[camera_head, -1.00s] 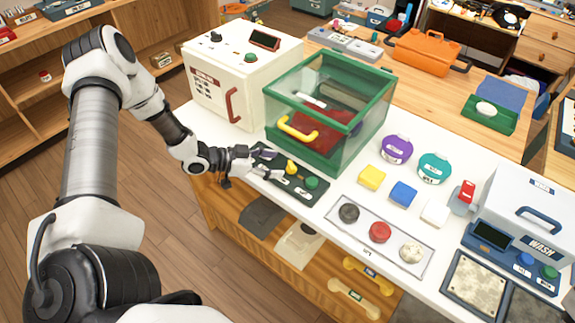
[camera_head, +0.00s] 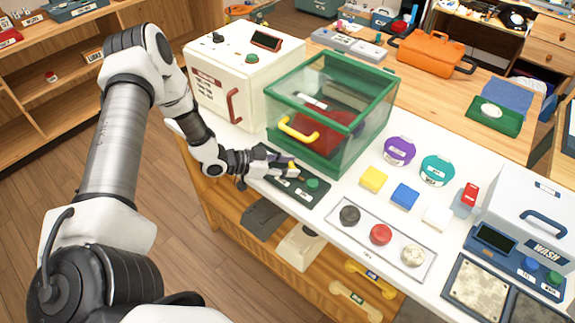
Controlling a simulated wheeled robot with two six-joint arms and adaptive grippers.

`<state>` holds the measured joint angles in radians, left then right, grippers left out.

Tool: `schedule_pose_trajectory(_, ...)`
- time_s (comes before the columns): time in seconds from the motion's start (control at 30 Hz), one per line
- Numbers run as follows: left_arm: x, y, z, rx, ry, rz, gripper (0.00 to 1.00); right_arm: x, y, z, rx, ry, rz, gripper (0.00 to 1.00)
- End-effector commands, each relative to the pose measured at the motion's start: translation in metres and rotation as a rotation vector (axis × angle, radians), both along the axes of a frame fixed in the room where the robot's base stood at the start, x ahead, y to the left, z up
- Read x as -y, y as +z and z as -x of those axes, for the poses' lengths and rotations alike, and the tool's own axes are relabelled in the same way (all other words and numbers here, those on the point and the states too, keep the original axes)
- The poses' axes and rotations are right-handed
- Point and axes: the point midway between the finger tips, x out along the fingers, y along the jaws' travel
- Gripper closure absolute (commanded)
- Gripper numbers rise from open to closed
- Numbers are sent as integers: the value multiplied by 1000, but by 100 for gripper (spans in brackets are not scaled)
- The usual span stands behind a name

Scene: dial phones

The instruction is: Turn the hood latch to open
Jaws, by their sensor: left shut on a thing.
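The hood (camera_head: 335,105) is a clear box with a green frame and a yellow handle (camera_head: 298,129) on its front; it looks closed. A dark green panel (camera_head: 306,196) lies in front of it, with a yellow latch knob (camera_head: 292,165) and a green button (camera_head: 312,184). My left gripper (camera_head: 288,167) reaches in from the left and is shut on the yellow latch knob. Its fingers hide most of the knob, so I cannot tell how far it is turned. Dark red material shows inside the hood. My right gripper is not in view.
A white oven-like box (camera_head: 240,75) stands left of the hood. Purple (camera_head: 399,150) and teal (camera_head: 437,170) round containers, coloured blocks, a tray of knobs (camera_head: 370,258) and a WASH machine (camera_head: 525,225) occupy the counter to the right.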

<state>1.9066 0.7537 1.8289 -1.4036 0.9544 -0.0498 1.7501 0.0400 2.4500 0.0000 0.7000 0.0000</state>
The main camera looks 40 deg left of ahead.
Motion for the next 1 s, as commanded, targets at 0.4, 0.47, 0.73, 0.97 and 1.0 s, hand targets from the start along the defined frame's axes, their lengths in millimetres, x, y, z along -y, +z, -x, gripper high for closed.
schedule_pose_trajectory(0.4,4,-2,2,-1,224,1,93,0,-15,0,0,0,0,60)
schedule_pose_trajectory(0.47,4,-3,2,0,271,0,93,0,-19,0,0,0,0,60)
schedule_pose_trajectory(0.73,6,-3,2,2,471,-1,93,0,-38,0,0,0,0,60)
schedule_pose_trajectory(0.97,7,-1,2,4,587,-1,93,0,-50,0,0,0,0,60)
schedule_pose_trajectory(1.0,7,-1,2,4,600,-1,93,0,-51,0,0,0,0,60)
